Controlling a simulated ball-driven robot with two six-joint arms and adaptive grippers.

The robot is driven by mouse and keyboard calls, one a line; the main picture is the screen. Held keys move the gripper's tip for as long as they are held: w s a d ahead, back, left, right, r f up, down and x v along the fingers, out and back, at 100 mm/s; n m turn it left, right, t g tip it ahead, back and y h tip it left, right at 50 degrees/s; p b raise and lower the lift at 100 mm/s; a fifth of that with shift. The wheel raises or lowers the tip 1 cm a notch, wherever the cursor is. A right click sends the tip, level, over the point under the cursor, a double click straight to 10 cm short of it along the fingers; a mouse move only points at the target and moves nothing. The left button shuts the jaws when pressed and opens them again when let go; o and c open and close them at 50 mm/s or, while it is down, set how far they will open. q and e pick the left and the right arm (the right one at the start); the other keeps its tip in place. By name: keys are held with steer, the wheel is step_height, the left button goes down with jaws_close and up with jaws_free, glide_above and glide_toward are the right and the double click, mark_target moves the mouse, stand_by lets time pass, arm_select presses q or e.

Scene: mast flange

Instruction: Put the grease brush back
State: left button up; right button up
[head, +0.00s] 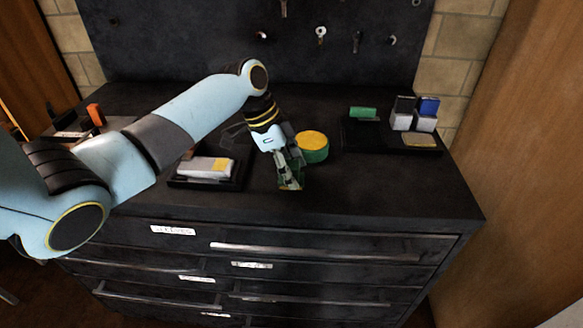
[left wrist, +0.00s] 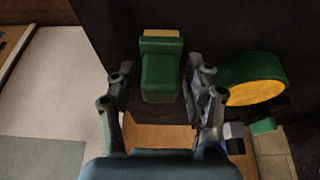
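A small green block-like thing with a yellow end, seemingly the grease brush, shows between my left fingers in the left wrist view (left wrist: 161,75). In the head view only a green bit of it (head: 297,185) shows at the fingertips, near the front of the black cabinet top. My left gripper (head: 287,178) points down over it. In the left wrist view my left gripper (left wrist: 160,85) has its fingers apart, with a gap visible on each side of the green thing. A round green tin with a yellow top (head: 312,146) stands just right of the gripper. My right gripper is not in view.
At the right back are a green piece (head: 362,113), white and blue boxes (head: 427,112) and a yellow pad (head: 419,139). The front right of the top is clear.

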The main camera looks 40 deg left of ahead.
arm_select(q)
steer(key=shift+r, duration=0.25)
steer(key=b+v, duration=0.1)
steer(key=v, duration=1.1)
